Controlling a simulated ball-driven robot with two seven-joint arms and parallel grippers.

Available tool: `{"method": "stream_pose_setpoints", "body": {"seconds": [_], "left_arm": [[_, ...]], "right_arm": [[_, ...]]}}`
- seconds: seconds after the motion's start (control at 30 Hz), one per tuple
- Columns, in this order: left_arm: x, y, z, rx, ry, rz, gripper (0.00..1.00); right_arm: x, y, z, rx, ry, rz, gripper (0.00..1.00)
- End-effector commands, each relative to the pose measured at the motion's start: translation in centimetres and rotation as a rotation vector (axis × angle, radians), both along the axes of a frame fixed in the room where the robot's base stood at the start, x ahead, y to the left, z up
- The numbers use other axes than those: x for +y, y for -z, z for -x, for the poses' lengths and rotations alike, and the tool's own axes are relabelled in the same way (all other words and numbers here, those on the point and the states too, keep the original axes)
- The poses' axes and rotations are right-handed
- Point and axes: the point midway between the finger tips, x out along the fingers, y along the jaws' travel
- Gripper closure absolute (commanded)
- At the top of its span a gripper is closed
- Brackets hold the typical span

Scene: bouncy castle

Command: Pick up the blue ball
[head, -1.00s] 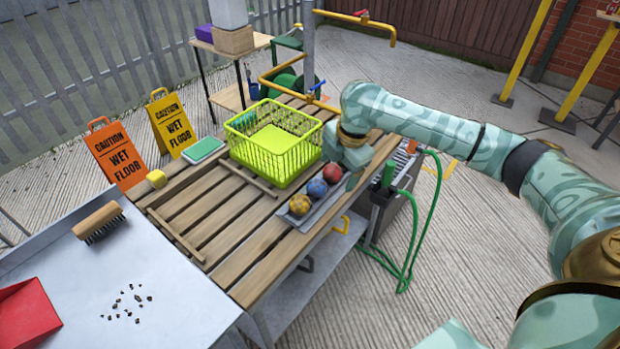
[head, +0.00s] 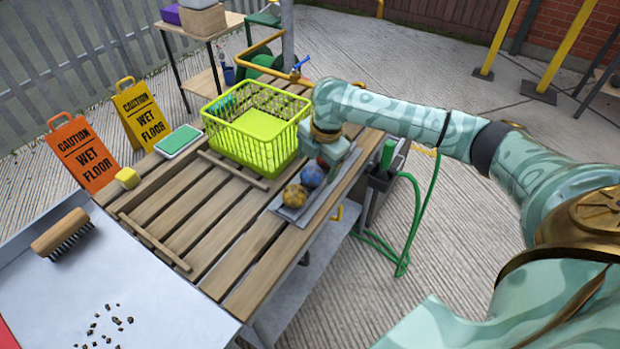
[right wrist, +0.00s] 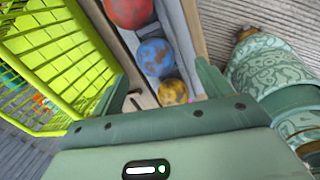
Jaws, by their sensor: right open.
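The blue ball (head: 312,173) rests in a grey tray (head: 292,214) on the wooden slatted table, between a yellow mottled ball (head: 295,196) and a red ball (head: 322,161), which my gripper partly hides. In the right wrist view the blue ball (right wrist: 155,57) lies in the row between the red ball (right wrist: 128,10) and the yellow ball (right wrist: 173,92). My right gripper (head: 328,155) is above the tray's far end, over the red ball. My left gripper is not in view.
A lime-green basket (head: 257,146) stands on the table just left of my right gripper. A sponge (head: 128,178), a green-and-white pad (head: 177,141) and a brush (head: 62,232) lie further left. The near slats are clear. A green hose (head: 405,240) hangs at the right.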

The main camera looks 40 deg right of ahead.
Motion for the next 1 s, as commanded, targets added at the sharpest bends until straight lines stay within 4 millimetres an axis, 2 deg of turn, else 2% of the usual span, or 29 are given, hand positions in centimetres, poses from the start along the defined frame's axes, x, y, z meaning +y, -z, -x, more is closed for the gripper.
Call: {"method": "stream_pose_setpoints", "body": {"seconds": [0.2, 0.3, 0.53, 0.57, 0.7, 0.73, 1.0], "left_arm": [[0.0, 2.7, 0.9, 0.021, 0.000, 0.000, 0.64], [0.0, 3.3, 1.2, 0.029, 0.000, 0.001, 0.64], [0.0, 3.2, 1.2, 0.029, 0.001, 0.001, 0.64], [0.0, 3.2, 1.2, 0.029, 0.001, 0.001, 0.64], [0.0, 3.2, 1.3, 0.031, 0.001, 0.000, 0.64], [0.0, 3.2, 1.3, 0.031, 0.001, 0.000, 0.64], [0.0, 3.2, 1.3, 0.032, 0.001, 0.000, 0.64]], "right_arm": [[-0.3, 3.6, -1.4, 0.006, 0.002, 0.000, 0.22], [-0.2, 4.9, -1.6, 0.004, 0.000, 0.001, 0.22], [-0.2, 4.7, -1.7, -0.001, 0.000, 0.002, 0.22], [-0.2, 4.6, -1.7, -0.001, 0.000, 0.002, 0.25], [-0.2, 4.6, -1.7, -0.001, 0.000, 0.002, 0.64], [-0.2, 4.7, -1.7, -0.001, 0.000, 0.002, 0.68], [-0.2, 4.7, -1.7, 0.000, 0.000, 0.002, 0.69]]}}
